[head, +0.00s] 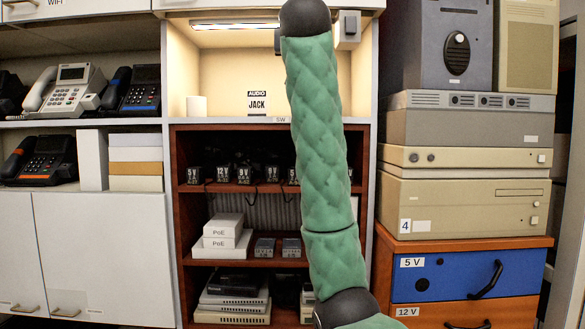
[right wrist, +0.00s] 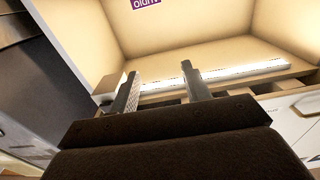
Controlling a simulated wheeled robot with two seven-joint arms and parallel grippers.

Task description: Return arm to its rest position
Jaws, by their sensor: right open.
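My right arm (head: 318,130), in a green sleeve with dark joints, rises from the bottom right of the head view to the top, in front of the lit niche and the brown shelf. Its gripper is not clear there. In the right wrist view my right gripper (right wrist: 160,84) is open, its two fingers apart with nothing between them. It faces the lit niche, with a light strip (right wrist: 215,76) beyond the fingers. My left gripper is in neither view.
The brown shelf (head: 178,225) holds adapters and PoE boxes behind my arm. A grey box (head: 347,30) is on the niche's right side. Computer cases (head: 455,208) stand on drawers (head: 460,282) at right. Desk phones (head: 68,88) sit at left above white cabinets (head: 105,255).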

